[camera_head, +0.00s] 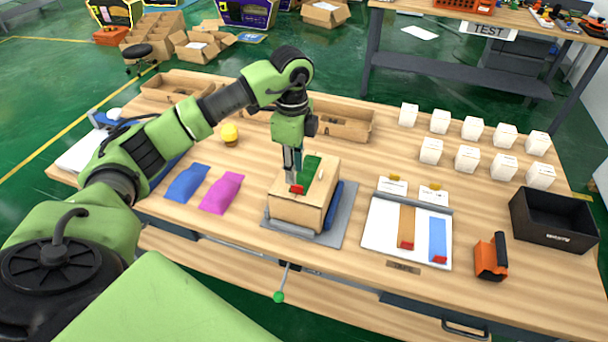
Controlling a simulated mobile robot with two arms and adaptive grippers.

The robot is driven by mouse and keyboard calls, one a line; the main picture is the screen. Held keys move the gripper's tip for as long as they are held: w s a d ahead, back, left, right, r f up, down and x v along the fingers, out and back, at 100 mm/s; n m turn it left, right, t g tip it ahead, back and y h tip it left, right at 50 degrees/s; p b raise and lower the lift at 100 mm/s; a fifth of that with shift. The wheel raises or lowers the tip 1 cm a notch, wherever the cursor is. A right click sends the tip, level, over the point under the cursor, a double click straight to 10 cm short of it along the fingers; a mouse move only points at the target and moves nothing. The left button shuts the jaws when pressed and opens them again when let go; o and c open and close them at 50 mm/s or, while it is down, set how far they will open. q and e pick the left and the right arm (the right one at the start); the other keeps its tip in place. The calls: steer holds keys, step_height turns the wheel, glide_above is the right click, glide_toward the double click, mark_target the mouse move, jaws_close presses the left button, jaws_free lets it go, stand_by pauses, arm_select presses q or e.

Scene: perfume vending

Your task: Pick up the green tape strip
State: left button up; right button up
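The green tape strip (311,169) has a red end. It shows at the top of a cardboard box (299,209), slanting toward the box's front edge. Whether it lies flat on the box or is slightly lifted is unclear. My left gripper (292,180) points down at the strip's left side, with its fingertips at the red end. The fingers look close together and hide part of the strip. Whether they grip it I cannot tell. My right gripper is not in view.
The box stands on a grey plate (334,228) with a blue part on its right. A white tray (380,236) holds a brown strip (407,225) and a blue strip (437,238). Pouches lie left; white boxes, an orange tool (489,260) and a black bin (562,234) stand right.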

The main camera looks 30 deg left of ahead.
mark_target(297, 186)
arm_select(q)
steer(key=shift+d+f+p, duration=0.15)
steer(key=shift+f+p, duration=0.2)
steer(key=shift+f, duration=0.15)
steer(key=f+p, duration=0.1)
steer(key=f, duration=0.2)
steer(key=shift+d+f+p, duration=0.2)
steer(key=shift+f+p, duration=0.15)
steer(key=shift+f, duration=0.45)
steer(key=shift+c, duration=0.3)
jaws_close()
